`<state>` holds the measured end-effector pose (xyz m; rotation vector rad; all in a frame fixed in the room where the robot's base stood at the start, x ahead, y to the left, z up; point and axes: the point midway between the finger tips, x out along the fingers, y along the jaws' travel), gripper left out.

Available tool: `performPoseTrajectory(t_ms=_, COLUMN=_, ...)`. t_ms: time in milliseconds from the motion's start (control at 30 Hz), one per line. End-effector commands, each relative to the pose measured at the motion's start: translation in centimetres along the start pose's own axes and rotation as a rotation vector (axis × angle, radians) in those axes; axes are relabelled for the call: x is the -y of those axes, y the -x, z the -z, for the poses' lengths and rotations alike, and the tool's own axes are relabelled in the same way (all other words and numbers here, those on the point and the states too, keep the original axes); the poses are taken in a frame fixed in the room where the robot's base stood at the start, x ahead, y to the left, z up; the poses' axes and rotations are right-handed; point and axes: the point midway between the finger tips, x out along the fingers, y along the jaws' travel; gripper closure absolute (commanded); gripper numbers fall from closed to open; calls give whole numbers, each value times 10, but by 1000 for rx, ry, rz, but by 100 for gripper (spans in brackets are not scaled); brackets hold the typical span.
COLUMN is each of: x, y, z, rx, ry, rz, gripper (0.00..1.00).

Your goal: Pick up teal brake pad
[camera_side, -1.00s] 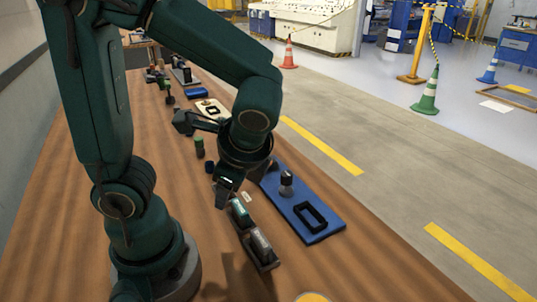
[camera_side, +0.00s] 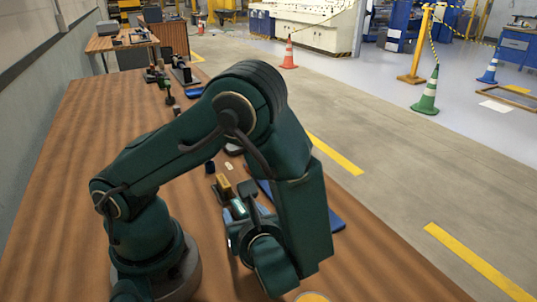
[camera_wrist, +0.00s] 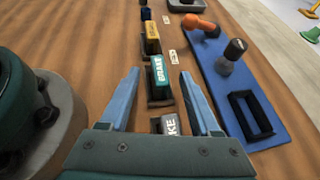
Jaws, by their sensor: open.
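The teal brake pad (camera_wrist: 159,72) stands upright in a dark holder on the wooden table, with white BRAKE lettering on its face. It also shows in the side view (camera_side: 238,208), partly hidden by my gripper. My gripper (camera_wrist: 159,76) is open and empty. In the wrist view its two blue-grey fingers lie to the left and right of the teal pad, with gaps on both sides. Whether the tips are level with the pad or above it, I cannot tell.
A grey pad (camera_wrist: 170,125) stands nearer my palm, partly hidden by it. A yellow pad (camera_wrist: 152,38) stands beyond the teal one. To the right lies a blue mat (camera_wrist: 218,88) with a black frame (camera_wrist: 250,114), a dark-topped grey piece (camera_wrist: 232,55) and an orange piece (camera_wrist: 197,24).

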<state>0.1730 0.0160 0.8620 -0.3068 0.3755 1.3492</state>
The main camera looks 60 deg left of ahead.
Motion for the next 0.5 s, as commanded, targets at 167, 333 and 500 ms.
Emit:
performPoseTrajectory(t_ms=167, x=-1, y=-17, z=0, rx=0, ry=-1, rz=-3, gripper=36)
performPoseTrajectory(t_ms=333, x=0, y=-21, z=0, rx=-2, ry=1, rz=-2, gripper=36)
performPoseTrajectory(t_ms=500, x=0, y=-20, z=0, rx=-2, ry=1, rz=-1, gripper=48)
